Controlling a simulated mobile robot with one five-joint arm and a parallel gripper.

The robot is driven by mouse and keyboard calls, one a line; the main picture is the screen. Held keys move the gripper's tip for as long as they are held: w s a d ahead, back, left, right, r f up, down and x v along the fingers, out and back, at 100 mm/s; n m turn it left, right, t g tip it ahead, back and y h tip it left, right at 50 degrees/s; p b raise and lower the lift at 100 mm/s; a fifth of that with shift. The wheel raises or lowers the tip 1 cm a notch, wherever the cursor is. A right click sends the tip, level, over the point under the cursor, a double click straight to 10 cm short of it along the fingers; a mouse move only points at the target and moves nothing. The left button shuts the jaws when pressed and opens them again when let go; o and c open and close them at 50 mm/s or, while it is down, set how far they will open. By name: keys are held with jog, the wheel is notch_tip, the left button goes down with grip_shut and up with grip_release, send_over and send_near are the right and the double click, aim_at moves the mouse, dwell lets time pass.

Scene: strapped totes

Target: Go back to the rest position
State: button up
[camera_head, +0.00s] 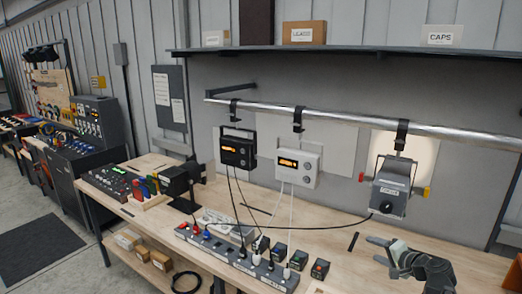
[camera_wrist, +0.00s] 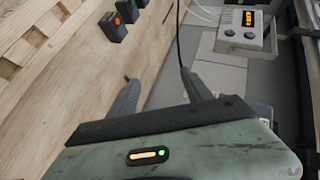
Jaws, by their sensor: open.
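My gripper (camera_head: 372,249) is at the lower right of the head view, above the right part of the wooden bench (camera_head: 340,215). Its two grey fingers are apart with nothing between them. In the wrist view my gripper (camera_wrist: 158,78) also shows spread, empty fingers over the bench top and the grey wall panel. The fingertips look clear of other objects, though their height over the bench is hard to tell.
A black unit (camera_head: 238,150), a white unit (camera_head: 297,163) and a grey lamp-like unit (camera_head: 388,197) hang from a metal rail (camera_head: 350,117). Power strips (camera_head: 225,253), cables and small switch boxes (camera_head: 319,269) lie on the bench. A shelf (camera_head: 350,48) runs above.

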jog(key=a+f+n+g+y+b, duration=0.2)
jog(key=a+f+n+g, duration=0.3)
jog(key=a+f, duration=0.7)
jog(key=s+a+f+n+g+h+b, duration=0.2)
jog(key=s+a+f+n+g, duration=0.1)
jog(key=s+a+f, duration=0.2)
jog(key=s+a+f+n+g+h+b, duration=0.2)
jog(key=s+a, duration=0.4)
jog(key=a, duration=0.3)
notch_tip(320, 180, down, 3)
jog(key=n+g+h, duration=0.1)
jog(key=g, duration=0.1)
jog(key=shift+s+a+g+h+b, duration=0.25)
jog(key=shift+a+g+h+b, duration=0.05)
jog(key=shift+a, duration=0.1)
jog(key=shift+r, duration=0.1)
dwell(0.4)
